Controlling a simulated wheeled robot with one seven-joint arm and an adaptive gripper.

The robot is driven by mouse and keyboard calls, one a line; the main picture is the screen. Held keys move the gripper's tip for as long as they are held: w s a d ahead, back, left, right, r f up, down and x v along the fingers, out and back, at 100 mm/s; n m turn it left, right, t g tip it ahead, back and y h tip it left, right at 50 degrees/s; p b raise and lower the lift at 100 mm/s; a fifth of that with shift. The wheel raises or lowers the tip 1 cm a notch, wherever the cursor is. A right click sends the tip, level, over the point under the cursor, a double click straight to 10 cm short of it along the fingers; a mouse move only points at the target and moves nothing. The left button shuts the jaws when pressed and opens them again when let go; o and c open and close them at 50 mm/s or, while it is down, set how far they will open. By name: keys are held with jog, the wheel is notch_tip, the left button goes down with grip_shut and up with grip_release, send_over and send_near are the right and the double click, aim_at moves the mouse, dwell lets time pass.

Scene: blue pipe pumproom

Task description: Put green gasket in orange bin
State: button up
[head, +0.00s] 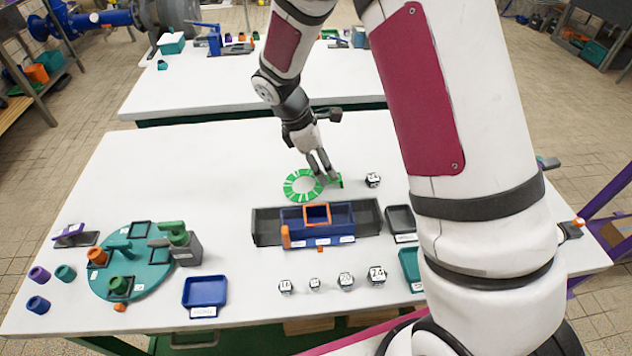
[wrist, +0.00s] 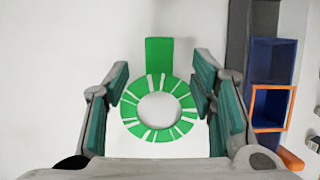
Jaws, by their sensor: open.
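The green gasket (head: 289,187) is a flat ring with white radial stripes and a rectangular tab, lying on the white table. In the wrist view the gasket (wrist: 131,110) sits between the two open fingers, its tab pointing away from the palm. My gripper (head: 325,177) is low over the gasket, open and empty; it also shows in the wrist view (wrist: 160,88). Whether a finger touches the ring or table is unclear. The orange bin (head: 316,206) is an orange-rimmed box in the blue container, nearer the robot; its rim shows in the wrist view (wrist: 291,108).
The blue container (head: 345,215) stands in a dark tray (head: 266,226). White numbered blocks (head: 346,279) stand in front, and one (head: 373,180) right of my gripper. A teal round plate (head: 150,280) with fittings and a blue tray (head: 205,291) are left. The table's back left is clear.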

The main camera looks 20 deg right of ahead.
jog(key=shift+d+x, duration=0.15)
jog(key=shift+x, duration=1.05)
jog(key=shift+d+x, duration=0.15)
jog(key=shift+x, duration=1)
jog(key=shift+r, duration=0.1)
grip_shut()
